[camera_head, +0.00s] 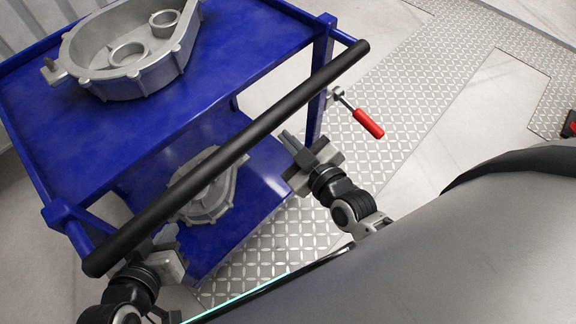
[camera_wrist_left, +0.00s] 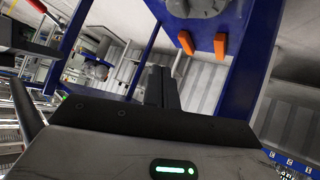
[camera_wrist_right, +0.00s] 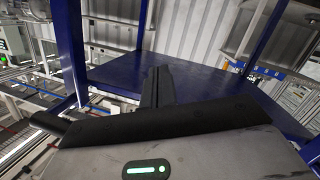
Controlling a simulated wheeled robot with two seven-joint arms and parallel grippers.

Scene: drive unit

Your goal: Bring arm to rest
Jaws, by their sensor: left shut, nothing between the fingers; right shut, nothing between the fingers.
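My left gripper (camera_head: 168,238) is at the lower left of the head view, partly hidden behind the cart's black handle bar. Its fingers (camera_wrist_left: 162,88) are together and empty in the left wrist view. My right gripper (camera_head: 290,140) is near the middle of the head view, to the right of the handle bar and beside the cart. Its fingers (camera_wrist_right: 157,87) are together and empty in the right wrist view, pointing towards a blue shelf.
A blue cart (camera_head: 135,128) with a black handle bar (camera_head: 235,150) stands close in front. A grey metal housing (camera_head: 128,85) sits on its top shelf and another housing (camera_head: 207,190) on the lower shelf. A red-handled lever (camera_head: 367,122) sticks out at the right.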

